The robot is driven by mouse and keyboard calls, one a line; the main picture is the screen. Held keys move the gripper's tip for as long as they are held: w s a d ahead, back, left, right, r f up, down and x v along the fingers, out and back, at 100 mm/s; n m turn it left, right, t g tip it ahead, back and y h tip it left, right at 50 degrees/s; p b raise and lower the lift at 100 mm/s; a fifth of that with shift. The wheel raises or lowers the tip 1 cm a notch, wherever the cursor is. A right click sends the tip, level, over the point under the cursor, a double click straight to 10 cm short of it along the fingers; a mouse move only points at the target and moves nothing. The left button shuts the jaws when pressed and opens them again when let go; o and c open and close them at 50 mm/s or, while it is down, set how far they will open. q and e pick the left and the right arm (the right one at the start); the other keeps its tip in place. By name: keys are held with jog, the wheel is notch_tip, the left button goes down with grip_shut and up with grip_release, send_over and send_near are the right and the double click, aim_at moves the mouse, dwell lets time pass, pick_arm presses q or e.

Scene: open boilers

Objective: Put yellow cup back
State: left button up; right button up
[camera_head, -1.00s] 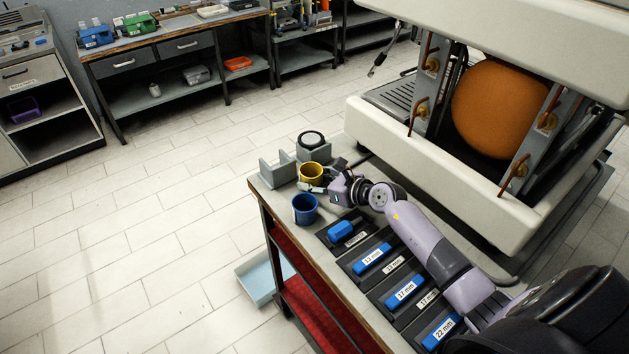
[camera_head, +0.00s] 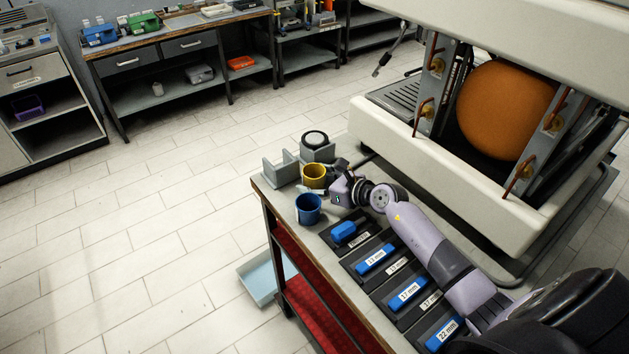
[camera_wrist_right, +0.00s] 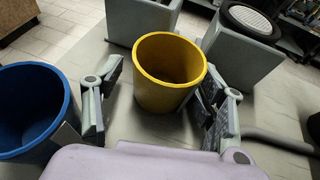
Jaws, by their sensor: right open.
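The yellow cup (camera_head: 314,174) stands upright on the workbench top near its far left corner. It also shows in the right wrist view (camera_wrist_right: 168,78). My right gripper (camera_head: 328,183) is open at the cup. In the wrist view its fingers (camera_wrist_right: 160,108) lie on either side of the cup's near part, with visible gaps to the cup. The blue cup (camera_head: 307,209) stands on the bench nearer the front edge, left of the left finger in the wrist view (camera_wrist_right: 32,105). My left gripper is not in view.
Grey holders (camera_head: 281,170) stand just behind the yellow cup, one topped by a round black-rimmed part (camera_head: 315,139). Black trays with blue labelled tools (camera_head: 376,258) lie along the bench. The big white machine (camera_head: 440,155) stands to the right. Floor at left is clear.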

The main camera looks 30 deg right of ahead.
notch_tip(320, 180, up, 10)
dwell(0.5)
